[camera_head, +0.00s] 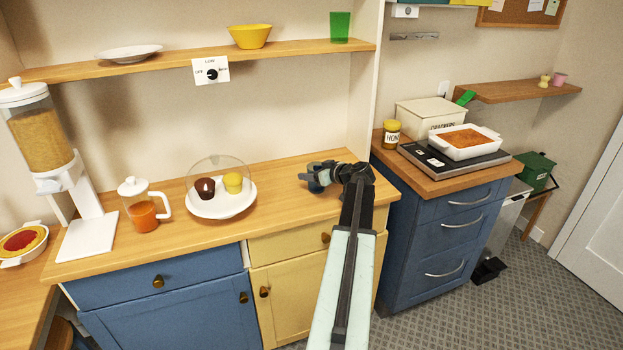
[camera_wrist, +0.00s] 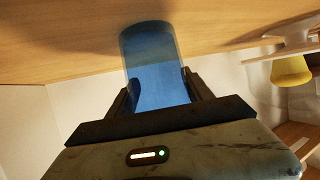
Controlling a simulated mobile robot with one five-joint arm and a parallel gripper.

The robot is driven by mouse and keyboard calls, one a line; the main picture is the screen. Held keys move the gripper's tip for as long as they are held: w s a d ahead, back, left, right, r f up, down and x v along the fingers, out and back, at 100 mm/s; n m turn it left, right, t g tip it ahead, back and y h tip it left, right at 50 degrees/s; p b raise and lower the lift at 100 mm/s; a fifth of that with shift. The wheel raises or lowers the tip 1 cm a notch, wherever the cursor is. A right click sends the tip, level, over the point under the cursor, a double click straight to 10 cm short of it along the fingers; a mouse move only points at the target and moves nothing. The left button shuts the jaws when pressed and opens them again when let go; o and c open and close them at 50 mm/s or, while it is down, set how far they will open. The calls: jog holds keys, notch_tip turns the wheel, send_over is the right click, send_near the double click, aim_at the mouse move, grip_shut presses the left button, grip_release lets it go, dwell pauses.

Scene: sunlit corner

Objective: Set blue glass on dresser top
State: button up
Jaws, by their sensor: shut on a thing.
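The blue glass (camera_wrist: 153,58) is between the fingers of my gripper (camera_wrist: 158,88) in the wrist view, and the gripper is shut on it. In the head view my gripper (camera_head: 318,178) is over the right part of the wooden dresser top (camera_head: 280,215). A small dark blue part of the glass (camera_head: 316,187) shows below the fingers there. The glass's far end is close to the wood surface (camera_wrist: 60,35) in the wrist view. I cannot tell whether it touches.
A white plate (camera_head: 242,205) with two cupcakes under a clear dome stands left of my gripper. A glass jug (camera_head: 145,212) and a cereal dispenser (camera_head: 42,140) stand farther left. A shelf (camera_head: 190,55) runs above. The wood between the plate and my gripper is clear.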

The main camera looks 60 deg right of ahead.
jog(key=shift+f, duration=0.2)
jog(key=o, duration=1.6)
jog(key=shift+r, duration=0.1)
jog(key=shift+r, duration=0.1)
jog(key=shift+s+r, duration=0.2)
jog(key=shift+r, duration=0.05)
jog(key=p+v, duration=0.4)
jog(key=v, duration=0.7)
jog(key=shift+s+a+p, duration=0.15)
jog(key=shift+s+p, duration=0.15)
jog(key=shift+s, duration=0.05)
